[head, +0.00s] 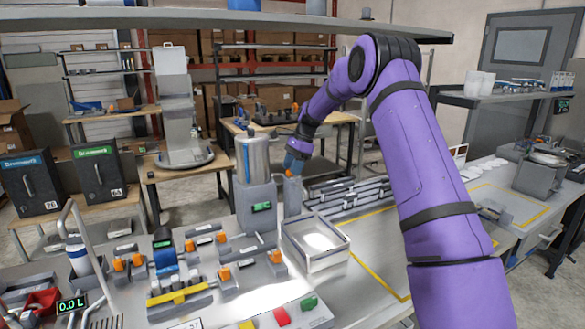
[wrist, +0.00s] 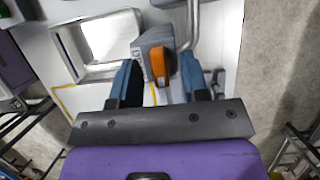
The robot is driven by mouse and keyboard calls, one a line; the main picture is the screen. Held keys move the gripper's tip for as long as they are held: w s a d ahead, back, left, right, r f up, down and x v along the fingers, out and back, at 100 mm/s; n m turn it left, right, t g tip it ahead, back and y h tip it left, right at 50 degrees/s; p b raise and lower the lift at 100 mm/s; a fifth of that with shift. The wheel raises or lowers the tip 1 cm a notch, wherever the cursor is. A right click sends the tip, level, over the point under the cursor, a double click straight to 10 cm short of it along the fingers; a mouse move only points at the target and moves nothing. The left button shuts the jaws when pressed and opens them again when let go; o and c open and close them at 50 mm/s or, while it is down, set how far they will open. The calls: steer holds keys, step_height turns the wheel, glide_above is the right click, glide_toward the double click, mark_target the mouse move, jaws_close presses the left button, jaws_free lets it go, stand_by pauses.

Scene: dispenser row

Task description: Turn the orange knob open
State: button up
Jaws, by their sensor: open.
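An orange knob (wrist: 159,63) sits on a grey block (wrist: 153,42) in the wrist view. My gripper (wrist: 158,82) is open, with one blue finger on each side of the knob's lower end. I cannot tell whether either finger touches the knob. In the head view my gripper (head: 297,150) is beside the silver cylinder dispenser (head: 253,160), above a grey post. A small orange part (head: 291,171) shows just below the fingers there, partly hidden by them.
A clear open bin (head: 315,255) stands on the bench in front of the dispenser. A bent metal pipe (wrist: 191,25) runs close beside the right finger. Several other orange-knobbed valves (head: 190,246) and a yellow-handled fitting (head: 178,295) stand to the left.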

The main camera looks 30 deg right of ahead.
steer(key=shift+f, duration=0.2)
jaws_close()
